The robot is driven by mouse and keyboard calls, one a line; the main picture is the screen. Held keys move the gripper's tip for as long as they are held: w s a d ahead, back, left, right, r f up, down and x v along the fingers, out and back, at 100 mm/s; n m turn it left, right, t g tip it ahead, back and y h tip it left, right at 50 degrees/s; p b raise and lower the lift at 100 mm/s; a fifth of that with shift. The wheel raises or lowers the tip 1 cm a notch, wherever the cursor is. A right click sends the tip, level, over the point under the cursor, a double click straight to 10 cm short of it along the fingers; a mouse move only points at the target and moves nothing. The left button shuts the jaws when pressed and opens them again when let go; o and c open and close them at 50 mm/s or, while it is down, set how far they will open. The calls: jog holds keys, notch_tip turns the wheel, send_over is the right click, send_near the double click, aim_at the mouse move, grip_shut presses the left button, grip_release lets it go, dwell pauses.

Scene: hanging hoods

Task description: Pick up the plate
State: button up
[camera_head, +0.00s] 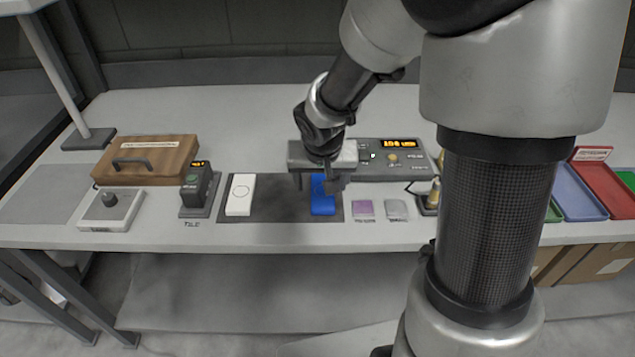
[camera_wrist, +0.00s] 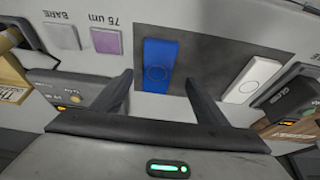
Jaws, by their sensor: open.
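A blue flat rectangular plate (camera_head: 321,207) with a faint ring mark lies on a dark grey mat (camera_head: 275,205) near the bench's front edge. In the wrist view the blue plate (camera_wrist: 157,55) lies ahead, between the lines of my fingers. A similar white plate (camera_head: 240,194) lies at the mat's left end, and it shows to the right in the wrist view (camera_wrist: 253,79). The task does not say which plate is meant. My gripper (camera_head: 321,184) is open and empty above the blue plate; its fingers partly hide it in the head view.
A purple square (camera_head: 362,209) and a grey square (camera_head: 396,209) lie right of the mat. A display console (camera_head: 390,160) stands behind. Left are a small dark device (camera_head: 198,186), a wooden box (camera_head: 146,158) and a knob box (camera_head: 110,211). Colored trays (camera_head: 603,190) stand far right.

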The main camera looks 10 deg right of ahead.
aim_at(322, 191)
jog(key=x, duration=0.1)
jog(key=b+x, duration=0.1)
jog(key=x, duration=0.3)
jog(key=shift+w+d, duration=0.15)
jog(key=shift+d, duration=0.15)
jog(key=c, duration=1.2)
